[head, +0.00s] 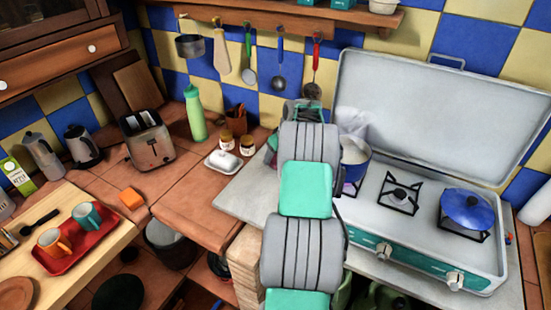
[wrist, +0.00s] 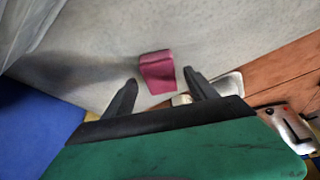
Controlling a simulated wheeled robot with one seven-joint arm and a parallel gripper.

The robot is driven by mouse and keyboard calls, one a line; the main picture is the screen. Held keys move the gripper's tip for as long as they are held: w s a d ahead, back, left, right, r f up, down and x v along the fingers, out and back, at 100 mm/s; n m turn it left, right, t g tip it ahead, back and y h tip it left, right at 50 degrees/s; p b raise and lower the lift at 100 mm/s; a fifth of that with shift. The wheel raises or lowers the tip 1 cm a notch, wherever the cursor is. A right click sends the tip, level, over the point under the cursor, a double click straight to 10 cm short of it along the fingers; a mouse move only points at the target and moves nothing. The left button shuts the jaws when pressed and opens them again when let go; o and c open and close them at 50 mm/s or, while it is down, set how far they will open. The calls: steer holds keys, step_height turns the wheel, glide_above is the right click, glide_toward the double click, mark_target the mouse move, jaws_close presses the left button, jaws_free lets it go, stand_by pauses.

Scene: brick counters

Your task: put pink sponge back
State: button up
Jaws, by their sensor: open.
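The pink sponge (wrist: 157,71) shows in the wrist view on a pale grey surface. It lies ahead of my gripper (wrist: 160,80), lined up with the gap between the two black fingers. The fingers are apart and I see no grip on the sponge; how near they are in depth is hard to tell. In the head view my arm covers most of that spot, and only a small pinkish patch (head: 271,152) shows at its left edge, perhaps the sponge.
A white butter dish (head: 223,161) and small jars (head: 247,145) stand left of my arm. An orange block (head: 131,198) lies on the tiled counter (head: 185,200), which has free room.

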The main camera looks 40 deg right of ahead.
steer(key=b+v, duration=0.1)
steer(key=v, duration=0.9)
steer(key=w+a+r, duration=0.1)
steer(key=a+r, duration=0.2)
steer(key=a, duration=0.9)
steer(key=w+a+r, duration=0.1)
steer(key=a+r, duration=0.3)
steer(key=a, duration=0.8)
steer(key=s+a+f, duration=0.2)
steer(key=s+a, duration=0.6)
steer(key=a, duration=0.2)
steer(key=s+a+f+n, duration=0.1)
steer(key=s+a+f, duration=0.1)
steer(key=s+a, duration=0.7)
steer(key=shift+a+f+g, duration=0.25)
steer(key=shift+a+g, duration=0.15)
steer(key=shift+a, duration=0.1)
